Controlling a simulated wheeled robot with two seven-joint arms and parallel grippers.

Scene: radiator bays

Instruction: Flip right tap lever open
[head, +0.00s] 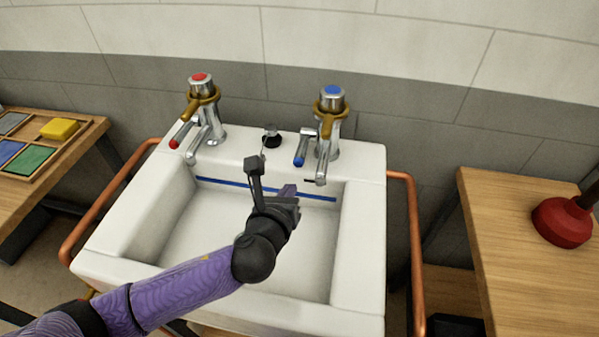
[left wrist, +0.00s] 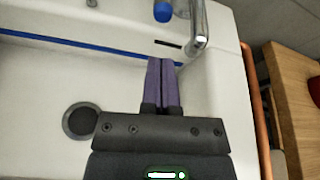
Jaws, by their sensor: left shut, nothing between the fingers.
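The right tap (head: 330,120) is chrome with a brass collar and a blue cap, at the back right of the white sink (head: 115,248). Its lever (head: 300,150) has a blue tip and points toward the front left. In the left wrist view the blue lever tip (left wrist: 163,11) shows at the top edge, with the chrome spout (left wrist: 198,30) beside it. My left gripper (head: 289,190) is over the basin, in front of and below the lever, apart from it. Its purple fingers (left wrist: 161,80) are shut and empty. My right gripper is in neither view.
The left tap (head: 203,105) has a red cap and a red-tipped lever. A small plug fitting (head: 271,137) stands between the taps. Copper rails (head: 415,250) flank the sink. A wooden table (head: 510,230) with a red plunger (head: 562,222) is at right; a tray with coloured blocks is at left.

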